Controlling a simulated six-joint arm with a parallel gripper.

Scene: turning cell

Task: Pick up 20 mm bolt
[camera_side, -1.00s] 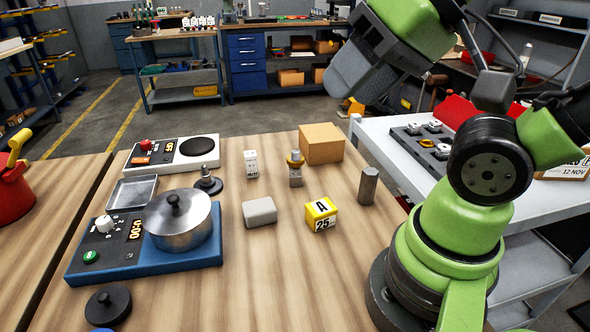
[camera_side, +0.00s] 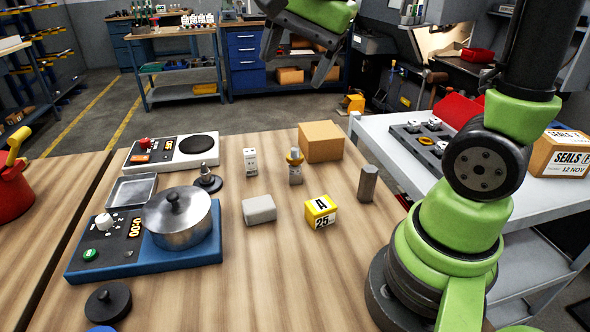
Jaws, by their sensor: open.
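No piece on the wooden table (camera_side: 275,290) can be clearly read as the 20 mm bolt. A dark grey hexagonal post (camera_side: 367,184) stands upright at the right of the table. A small metal piece with a yellow ring (camera_side: 294,168) stands upright left of it. A metal stud on a round dark base (camera_side: 206,179) stands beside the steel pot. My gripper (camera_side: 297,50) is open and empty at the top of the side view. It is apart from all these pieces, high above the table, its fingers pointing down.
A cardboard block (camera_side: 321,142), a yellow A/25 block (camera_side: 320,212), a grey block (camera_side: 259,210) and a white block (camera_side: 250,162) stand nearby. The blue hotplate (camera_side: 150,263) with the pot (camera_side: 178,220) and a white scale (camera_side: 172,152) fill the left. The front centre is clear.

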